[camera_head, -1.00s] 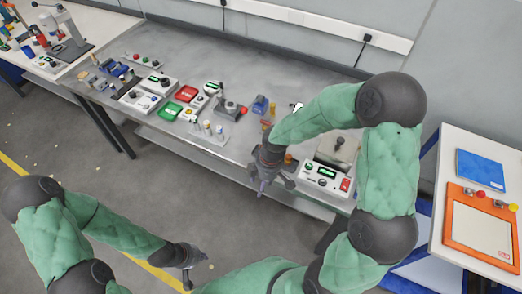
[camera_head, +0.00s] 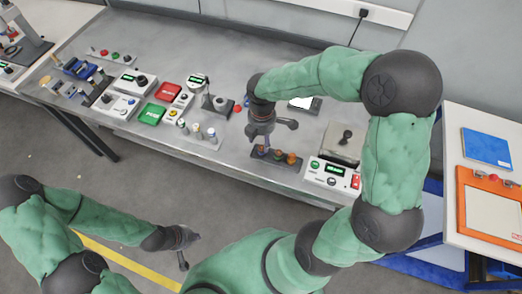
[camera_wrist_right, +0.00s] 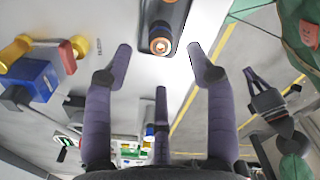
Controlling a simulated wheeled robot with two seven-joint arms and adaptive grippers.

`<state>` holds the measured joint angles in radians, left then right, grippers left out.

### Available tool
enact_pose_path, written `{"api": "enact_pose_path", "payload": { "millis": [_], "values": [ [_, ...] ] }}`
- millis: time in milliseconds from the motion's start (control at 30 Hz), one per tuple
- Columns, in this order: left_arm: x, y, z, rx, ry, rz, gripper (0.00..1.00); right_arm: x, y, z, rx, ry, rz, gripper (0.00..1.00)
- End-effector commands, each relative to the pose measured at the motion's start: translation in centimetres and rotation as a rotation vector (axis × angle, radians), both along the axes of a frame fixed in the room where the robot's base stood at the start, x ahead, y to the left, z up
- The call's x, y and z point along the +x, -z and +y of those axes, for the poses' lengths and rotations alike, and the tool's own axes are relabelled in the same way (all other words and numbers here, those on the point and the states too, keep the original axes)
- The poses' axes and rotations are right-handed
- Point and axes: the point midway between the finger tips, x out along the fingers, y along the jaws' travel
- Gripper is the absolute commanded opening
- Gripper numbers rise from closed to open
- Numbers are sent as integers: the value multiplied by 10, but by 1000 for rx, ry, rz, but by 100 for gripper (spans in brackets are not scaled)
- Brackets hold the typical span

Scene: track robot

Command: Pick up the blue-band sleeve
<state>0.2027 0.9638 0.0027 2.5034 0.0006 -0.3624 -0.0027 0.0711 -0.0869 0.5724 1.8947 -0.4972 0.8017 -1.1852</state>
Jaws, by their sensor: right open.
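My right gripper (camera_head: 262,145) is open and empty, fingers pointing down above a dark rack (camera_head: 280,164) near the table's front edge. The rack holds a few orange-brown pieces (camera_head: 291,158). In the right wrist view, the spread fingers (camera_wrist_right: 160,70) frame the end of the rack (camera_wrist_right: 172,14) and one copper-topped piece (camera_wrist_right: 160,45), with nothing between them. Several small pale sleeves stand on a plate left of the gripper; one (camera_head: 211,133) looks bluish, but I cannot make out a blue band for certain. My left gripper (camera_head: 190,250) is open and empty, away from the table.
A control box (camera_head: 332,174) with a green display stands right of the rack. Red and green blocks (camera_head: 152,114) and button boxes fill the table's left half. A blue block (camera_wrist_right: 36,80) shows in the wrist view. An orange tray (camera_head: 463,215) lies on the right-hand table.

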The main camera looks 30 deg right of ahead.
Motion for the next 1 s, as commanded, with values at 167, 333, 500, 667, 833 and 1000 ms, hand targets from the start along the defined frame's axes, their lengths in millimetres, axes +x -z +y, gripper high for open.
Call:
{"api": "enact_pose_path", "payload": {
  "millis": [167, 333, 500, 667, 833, 1000],
  "values": [
    [0, 6, 0, 0, 0, 0, 0, 0, 15, 0, 1, 0, -2, 56],
    [0, 14, 0, 0, 0, -1, 0, -1, 31, 0, 1, 0, 1, 56],
    [0, 27, 0, 0, 0, 0, 0, -1, 56, 0, 0, 1, 2, 56],
    [0, 29, 0, 0, 0, 0, 0, 0, 65, 0, 1, 1, -2, 56],
    [0, 28, 0, 0, 0, -1, 0, 0, 63, 0, 1, 1, -2, 56],
    [0, 28, 0, 0, 0, -1, 0, 0, 63, 0, 1, 1, -2, 8]
  ]
}}
